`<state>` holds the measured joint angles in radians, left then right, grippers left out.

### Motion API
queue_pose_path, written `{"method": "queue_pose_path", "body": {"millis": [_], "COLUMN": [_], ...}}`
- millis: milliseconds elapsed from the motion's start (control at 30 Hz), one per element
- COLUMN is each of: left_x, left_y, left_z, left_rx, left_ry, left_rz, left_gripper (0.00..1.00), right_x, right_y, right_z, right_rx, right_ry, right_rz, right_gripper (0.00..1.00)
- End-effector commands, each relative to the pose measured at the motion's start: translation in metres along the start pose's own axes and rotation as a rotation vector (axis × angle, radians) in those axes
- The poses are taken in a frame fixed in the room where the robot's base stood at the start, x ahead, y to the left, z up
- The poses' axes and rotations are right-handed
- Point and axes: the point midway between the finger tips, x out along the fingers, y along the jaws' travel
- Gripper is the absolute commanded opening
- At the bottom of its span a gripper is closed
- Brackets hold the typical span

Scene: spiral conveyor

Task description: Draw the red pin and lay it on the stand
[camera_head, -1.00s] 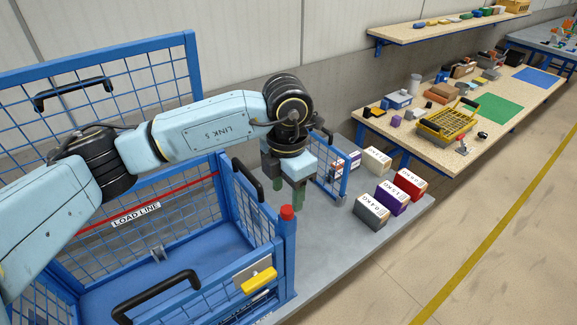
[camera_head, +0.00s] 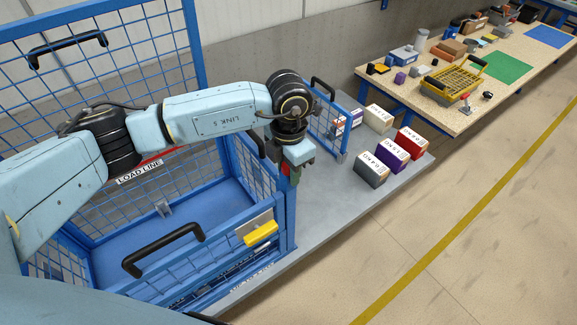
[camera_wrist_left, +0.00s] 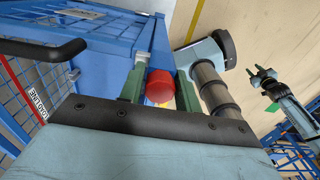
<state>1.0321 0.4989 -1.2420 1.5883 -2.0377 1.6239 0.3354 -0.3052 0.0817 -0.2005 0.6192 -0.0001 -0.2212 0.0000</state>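The red pin (camera_head: 293,179) sits at the front right corner post of the blue mesh cage, mostly hidden behind my left gripper. Its round red head (camera_wrist_left: 160,86) shows clearly in the left wrist view. My left gripper (camera_head: 289,174) points down over the post. In the wrist view its green fingers (camera_wrist_left: 160,80) stand apart on either side of the red head, very close to it; I cannot tell whether they touch. My right gripper (camera_wrist_left: 262,74) shows small in the wrist view, away from the cage, fingers apart and empty. I cannot tell which surface is the stand.
The blue cage (camera_head: 284,222) has black handles and a yellow latch (camera_head: 261,234). A small blue mesh panel (camera_head: 328,130) stands behind the gripper. Several labelled weight boxes are on the grey bench top (camera_head: 318,200). A wooden table (camera_head: 455,118) holds a yellow basket (camera_head: 452,83).

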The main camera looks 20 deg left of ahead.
Motion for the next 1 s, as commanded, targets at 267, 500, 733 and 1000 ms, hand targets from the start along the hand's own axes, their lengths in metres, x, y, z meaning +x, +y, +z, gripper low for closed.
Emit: {"method": "queue_pose_path", "body": {"millis": [267, 500, 733, 1000], "left_x": [-0.001, -0.001, -0.004, -0.041], "left_y": [0.000, 0.000, 0.000, 0.001], "left_z": [0.000, 0.000, 0.001, 0.001], "left_rx": [0.000, 0.000, 0.000, 0.000], "left_ry": [-0.001, -0.001, -0.002, -0.005], "left_rz": [0.000, 0.000, 0.000, 0.002], "left_gripper": [0.37, 0.52, 0.52, 0.52], "right_x": [0.000, 0.000, 0.001, 0.006], "right_y": [0.000, -0.002, -0.002, -0.002], "right_z": [-0.003, -0.005, -0.005, -0.005], "right_rx": [0.000, 0.001, 0.002, 0.002], "right_ry": [0.003, 0.007, 0.008, 0.009], "right_rz": [0.000, -0.002, -0.002, -0.002], "right_gripper": [0.36, 0.36, 0.36, 0.36]}}
